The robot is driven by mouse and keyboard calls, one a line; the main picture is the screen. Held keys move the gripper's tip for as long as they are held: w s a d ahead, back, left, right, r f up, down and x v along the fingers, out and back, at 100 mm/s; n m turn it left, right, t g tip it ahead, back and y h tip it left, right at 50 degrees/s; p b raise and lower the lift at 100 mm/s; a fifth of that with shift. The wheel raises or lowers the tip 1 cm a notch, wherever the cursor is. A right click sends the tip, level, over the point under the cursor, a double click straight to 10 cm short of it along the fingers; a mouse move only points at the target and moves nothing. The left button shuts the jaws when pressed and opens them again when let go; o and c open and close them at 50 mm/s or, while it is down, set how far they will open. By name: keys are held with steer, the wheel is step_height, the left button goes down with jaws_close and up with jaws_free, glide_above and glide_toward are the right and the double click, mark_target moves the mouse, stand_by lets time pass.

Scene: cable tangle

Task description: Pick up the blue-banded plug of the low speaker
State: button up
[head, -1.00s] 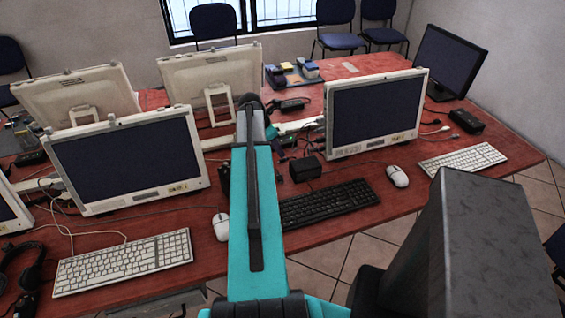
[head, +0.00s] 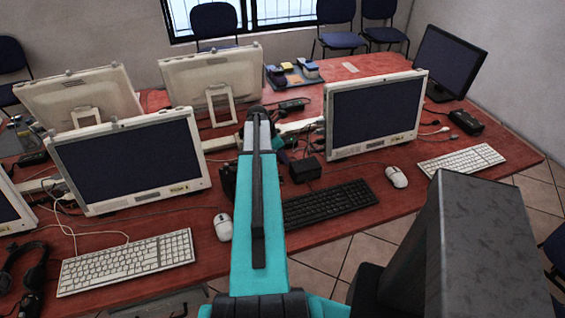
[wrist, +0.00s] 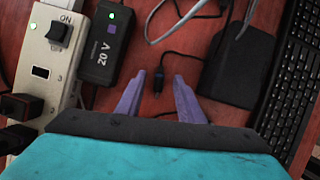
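In the wrist view, a small dark plug (wrist: 158,82) lies on the red desk with its thin dark cable running up and right. It looks slightly bluish, but I cannot make out a distinct blue band. My gripper (wrist: 159,75) is open, its two purple fingers on either side of the plug, apart from it in the picture. I cannot tell how high the fingers are above the desk. A black box (wrist: 238,66), possibly the low speaker, sits to the right. It seems to be the box (head: 305,169) beside the keyboard in the head view, where my arm hides the plug.
Left of the fingers are a black 20 V adapter (wrist: 106,48) with a green light and a cream power strip (wrist: 38,72) with a switch and plugs. A keyboard (wrist: 291,90) is at the right. A white cable (wrist: 150,30) loops above. Monitors crowd the desk.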

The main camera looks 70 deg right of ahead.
steer(key=shift+f, duration=0.15)
stand_by(0.4)
jaws_close()
